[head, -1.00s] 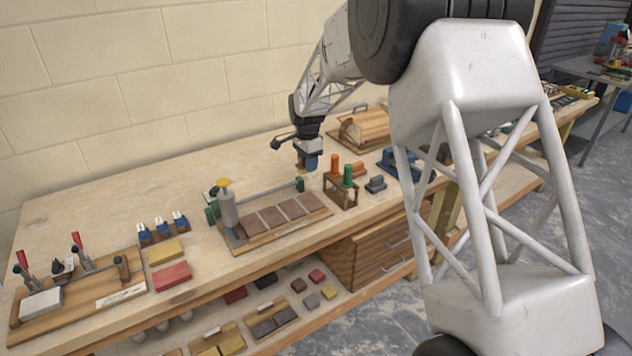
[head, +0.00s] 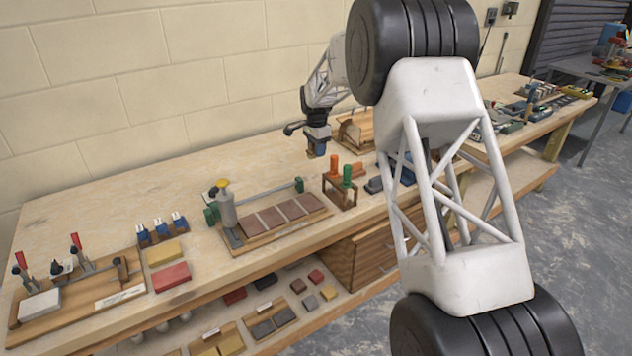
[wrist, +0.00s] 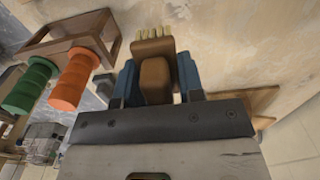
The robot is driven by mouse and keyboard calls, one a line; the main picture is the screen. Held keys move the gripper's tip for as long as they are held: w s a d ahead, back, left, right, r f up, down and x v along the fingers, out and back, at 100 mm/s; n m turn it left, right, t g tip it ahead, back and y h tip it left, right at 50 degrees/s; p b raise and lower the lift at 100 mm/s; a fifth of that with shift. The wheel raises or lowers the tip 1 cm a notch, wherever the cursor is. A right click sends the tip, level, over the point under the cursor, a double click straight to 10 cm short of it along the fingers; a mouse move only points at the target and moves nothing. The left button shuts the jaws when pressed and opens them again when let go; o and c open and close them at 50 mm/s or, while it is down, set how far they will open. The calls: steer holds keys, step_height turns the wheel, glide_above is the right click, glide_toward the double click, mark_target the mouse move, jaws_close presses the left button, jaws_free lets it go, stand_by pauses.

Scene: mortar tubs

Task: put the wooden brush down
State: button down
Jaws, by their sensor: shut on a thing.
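The wooden brush (wrist: 155,78) is brown with pale bristles at its far end. In the wrist view it sits between the two blue fingers of my gripper (wrist: 157,82), which is shut on it. In the head view my gripper (head: 317,145) is above the workbench (head: 110,205), toward its back, behind the small rack with orange and green handles. The brush is only a small brown tip (head: 312,156) below the fingers there. It appears held above the bench top; the exact gap cannot be told.
The wooden rack (head: 341,196) holds an orange handle (head: 334,165) and a green handle (head: 347,175). A jig board with brown tiles (head: 270,222) lies to the left. A wooden box-like item (head: 355,132) stands to the right. Bare bench lies behind the tile board.

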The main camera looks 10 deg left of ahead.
glide_above(317, 180)
steer(key=shift+a+f, duration=0.1)
steer(key=shift+f, duration=3)
steer(key=shift+f, duration=1.9)
steer(key=shift+f, duration=0.1)
steer(key=c, duration=0.7)
jaws_free()
steer(key=shift+c, duration=0.2)
step_height(317, 180, up, 12)
steer(key=shift+r, duration=0.15)
